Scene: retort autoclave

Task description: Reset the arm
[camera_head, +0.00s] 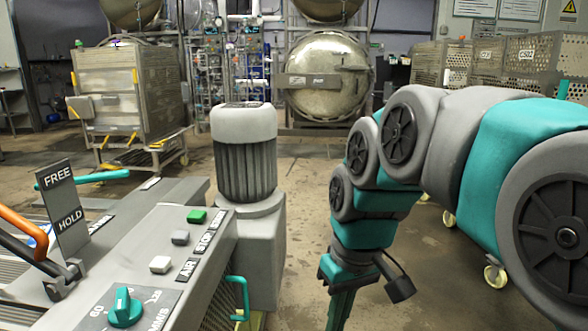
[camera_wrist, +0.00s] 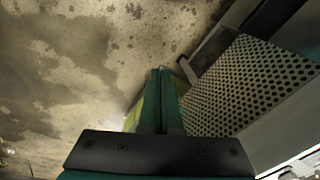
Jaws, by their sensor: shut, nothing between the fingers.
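My grey and teal arm reaches in from the right in the head view and bends down at its wrist. My gripper (camera_head: 341,310) hangs at the bottom of that view, its fingers cut off by the lower edge. In the wrist view my gripper (camera_wrist: 160,100) shows two teal fingers pressed together, with nothing between them. It points down over bare, stained floor (camera_wrist: 60,60). A perforated metal panel (camera_wrist: 250,85) lies to the right of the fingers; the fingers appear apart from it, though the distance is hard to tell.
A control console (camera_head: 150,235) with buttons, a teal knob (camera_head: 125,308) and a FREE/HOLD plate (camera_head: 62,207) stands at left. A grey motor (camera_head: 245,160) rises beside it. A wheeled metal cart (camera_head: 125,90), a round autoclave door (camera_head: 328,75) and perforated crates (camera_head: 500,62) stand behind. Middle floor is clear.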

